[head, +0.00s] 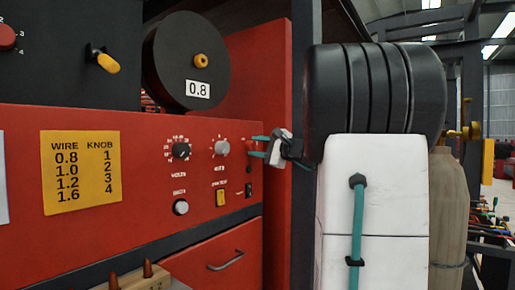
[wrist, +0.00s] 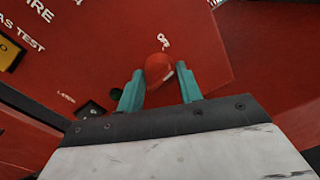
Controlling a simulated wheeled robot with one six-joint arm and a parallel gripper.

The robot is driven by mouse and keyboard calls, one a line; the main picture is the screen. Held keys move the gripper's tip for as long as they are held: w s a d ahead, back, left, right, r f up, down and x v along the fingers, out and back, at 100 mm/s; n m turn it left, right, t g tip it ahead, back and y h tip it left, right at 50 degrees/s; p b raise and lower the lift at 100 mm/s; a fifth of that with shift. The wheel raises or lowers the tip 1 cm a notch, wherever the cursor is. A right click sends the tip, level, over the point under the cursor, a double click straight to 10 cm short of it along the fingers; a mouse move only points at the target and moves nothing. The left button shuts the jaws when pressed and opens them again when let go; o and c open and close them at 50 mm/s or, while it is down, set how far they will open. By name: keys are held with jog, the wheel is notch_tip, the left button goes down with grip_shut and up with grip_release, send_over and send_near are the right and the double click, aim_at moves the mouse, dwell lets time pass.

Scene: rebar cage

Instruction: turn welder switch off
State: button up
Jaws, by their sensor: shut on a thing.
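The welder's red front panel (head: 120,160) fills the left and middle of the head view. My gripper (head: 254,146) is at the panel's right end, its teal fingers pointing at the panel. In the wrist view, a red rotary switch knob (wrist: 157,68) with a small light mark sits between the two teal fingers of my gripper (wrist: 160,88). The gripper is shut on this knob. In the head view the fingers hide most of the knob.
A black knob (head: 181,150), a grey knob (head: 222,147), a white knob (head: 181,207) and a yellow switch (head: 220,198) are left of the gripper. A yellow wire chart (head: 80,170) is further left. A dark upright post (head: 304,120) stands close to my arm.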

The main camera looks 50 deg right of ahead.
jog(key=n, duration=0.6)
jog(key=shift+f, duration=0.2)
jog(key=shift+d+n+y, duration=0.1)
jog(key=shift+n+y, duration=0.2)
jog(key=shift+n, duration=0.2)
jog(key=o, duration=1)
jog(key=shift+r, duration=0.1)
jog(key=shift+c, duration=0.2)
jog(key=s, duration=0.8)
jog(key=shift+d+f, duration=0.25)
jog(key=shift+d, duration=0.05)
jog(key=shift+w, duration=0.1)
